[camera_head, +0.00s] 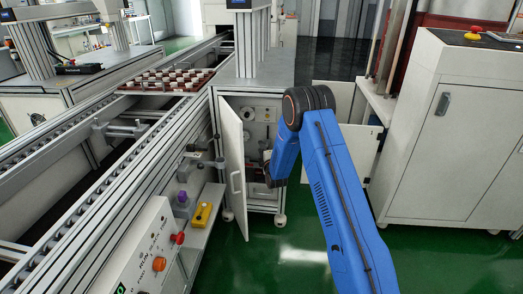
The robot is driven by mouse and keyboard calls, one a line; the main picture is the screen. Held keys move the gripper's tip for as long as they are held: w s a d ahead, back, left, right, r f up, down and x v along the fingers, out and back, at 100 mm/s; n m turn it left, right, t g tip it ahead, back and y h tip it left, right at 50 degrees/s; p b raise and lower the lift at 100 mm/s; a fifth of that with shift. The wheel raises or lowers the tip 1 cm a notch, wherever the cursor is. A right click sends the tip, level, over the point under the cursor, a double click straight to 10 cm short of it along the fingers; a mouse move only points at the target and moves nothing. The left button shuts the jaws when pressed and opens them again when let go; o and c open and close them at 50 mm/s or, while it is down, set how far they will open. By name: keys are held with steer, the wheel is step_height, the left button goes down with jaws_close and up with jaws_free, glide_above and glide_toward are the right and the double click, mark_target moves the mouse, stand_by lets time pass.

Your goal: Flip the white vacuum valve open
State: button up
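An open cabinet (231,103) stands under the machine frame in the middle, with its white door (233,170) swung out to the left. Pale round fittings (248,114) show in its upper part, but I cannot tell which part is the white vacuum valve or how it is set. My blue arm comes in from the bottom right and bends down at the cabinet's opening. Its dark wrist end is low in front of the cabinet. Dark shapes there blend with the cabinet's interior, so my gripper's fingers cannot be made out.
A conveyor (100,165) runs along the left, with a reddish tray (168,80) of small pots on it. A control box (150,250) with buttons is at lower left. A white cabinet (445,140) stands at right. Green floor (290,245) is clear in front.

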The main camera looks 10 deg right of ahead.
jaws_close()
steer(key=shift+m, duration=0.3)
steer(key=m+t+h, duration=0.1)
steer(key=m+h, duration=0.1)
steer(key=m, duration=0.5)
steer(key=d+r+m+t+h, duration=0.1)
steer(key=m+h, duration=0.2)
steer(key=m, duration=0.4)
steer(key=d+r+m+t+h, duration=0.1)
steer(key=m+h, duration=0.2)
steer(key=m, duration=0.4)
steer(key=shift+s+d+r+m, duration=0.15)
steer(key=shift+s+m, duration=0.15)
steer(key=shift+s, duration=0.1)
steer(key=shift+d+m+h, duration=0.1)
steer(key=shift+m+h, duration=0.2)
